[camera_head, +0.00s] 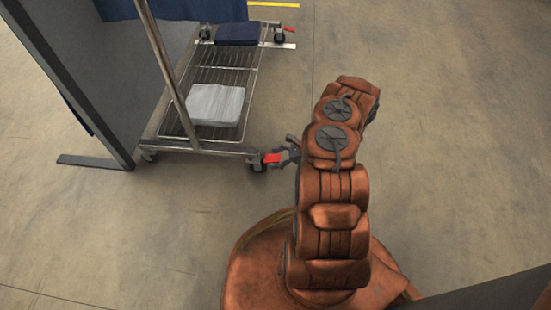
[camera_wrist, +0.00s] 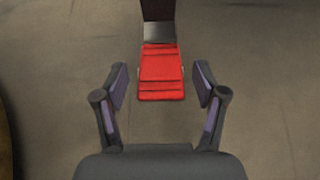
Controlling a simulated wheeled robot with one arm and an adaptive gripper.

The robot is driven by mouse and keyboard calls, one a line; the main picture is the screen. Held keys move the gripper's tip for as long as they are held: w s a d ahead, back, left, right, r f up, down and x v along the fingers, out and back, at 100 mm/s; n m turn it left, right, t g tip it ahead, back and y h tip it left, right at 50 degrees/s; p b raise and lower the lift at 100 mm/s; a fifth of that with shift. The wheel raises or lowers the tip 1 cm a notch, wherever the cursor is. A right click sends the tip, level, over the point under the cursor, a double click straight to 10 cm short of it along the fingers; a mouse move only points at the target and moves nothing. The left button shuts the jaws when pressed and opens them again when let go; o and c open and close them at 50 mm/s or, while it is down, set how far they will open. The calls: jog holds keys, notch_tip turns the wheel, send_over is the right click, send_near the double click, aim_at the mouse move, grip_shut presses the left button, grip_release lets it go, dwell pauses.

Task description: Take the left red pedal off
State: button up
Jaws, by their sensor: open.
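A red pedal (camera_head: 271,158) sits on the caster at the near right corner of the wire-shelf cart. In the wrist view the same red pedal (camera_wrist: 161,75) is ribbed and joins a grey metal piece (camera_wrist: 159,33) at its far end. My gripper (camera_wrist: 161,88) is open, with one finger on each side of the pedal's near end and a gap on both sides. In the head view my gripper (camera_head: 289,150) is just right of the pedal, partly hidden by my arm. A second red pedal (camera_head: 290,29) is on the far right caster.
A grey panel (camera_head: 88,80) stands left of the cart. The floor to the right is clear.

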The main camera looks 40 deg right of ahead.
jog(key=v, duration=1.1)
jog(key=shift+s+d+r, duration=0.15)
jog(key=shift+s, duration=0.05)
